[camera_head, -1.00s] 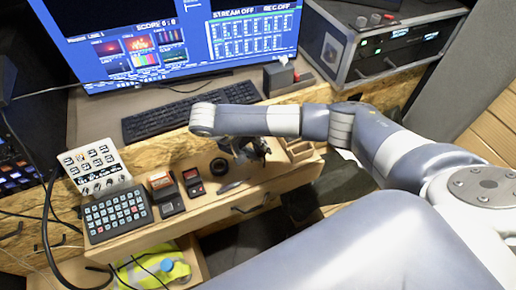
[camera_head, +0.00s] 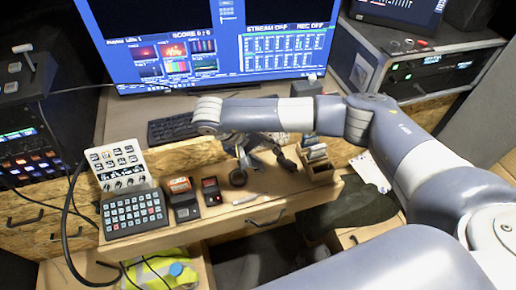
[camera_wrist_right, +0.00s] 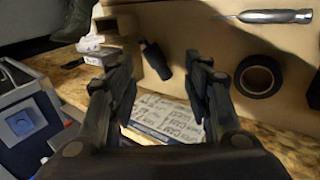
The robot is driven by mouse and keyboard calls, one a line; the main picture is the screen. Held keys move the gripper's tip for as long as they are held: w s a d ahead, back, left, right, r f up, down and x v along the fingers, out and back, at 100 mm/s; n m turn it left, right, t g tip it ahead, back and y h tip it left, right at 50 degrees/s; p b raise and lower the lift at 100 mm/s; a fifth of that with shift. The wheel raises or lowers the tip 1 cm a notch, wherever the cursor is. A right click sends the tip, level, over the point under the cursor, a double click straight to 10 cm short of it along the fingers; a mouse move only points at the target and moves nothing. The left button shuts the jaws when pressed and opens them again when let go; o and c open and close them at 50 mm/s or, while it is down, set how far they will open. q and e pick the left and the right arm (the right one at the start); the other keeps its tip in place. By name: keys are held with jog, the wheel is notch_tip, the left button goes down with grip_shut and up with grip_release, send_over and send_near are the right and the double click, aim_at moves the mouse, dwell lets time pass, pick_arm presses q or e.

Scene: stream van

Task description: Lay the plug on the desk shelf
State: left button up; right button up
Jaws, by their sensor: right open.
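The plug appears as a small black piece (camera_wrist_right: 155,60) in the right wrist view. It rests on the pale wooden desk shelf (camera_wrist_right: 225,45), between my fingertips with gaps at the sides. My right gripper (camera_wrist_right: 160,72) is open, with a finger on each side of it. In the head view the right gripper (camera_head: 265,160) hangs low over the shelf (camera_head: 215,220), between the tape roll and the card box. The plug is hard to make out there among the dark fingers. My left gripper is out of view.
A black tape roll (camera_head: 238,177) and a slim pen-like tool (camera_head: 249,199) lie close by. A wooden box with cards (camera_head: 318,168) stands on the right. Small devices and a keypad (camera_head: 133,213) fill the left. A keyboard (camera_head: 175,128) and monitor stand behind.

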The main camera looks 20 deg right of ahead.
jog(key=v, duration=0.5)
jog(key=shift+r, duration=0.15)
dwell(0.4)
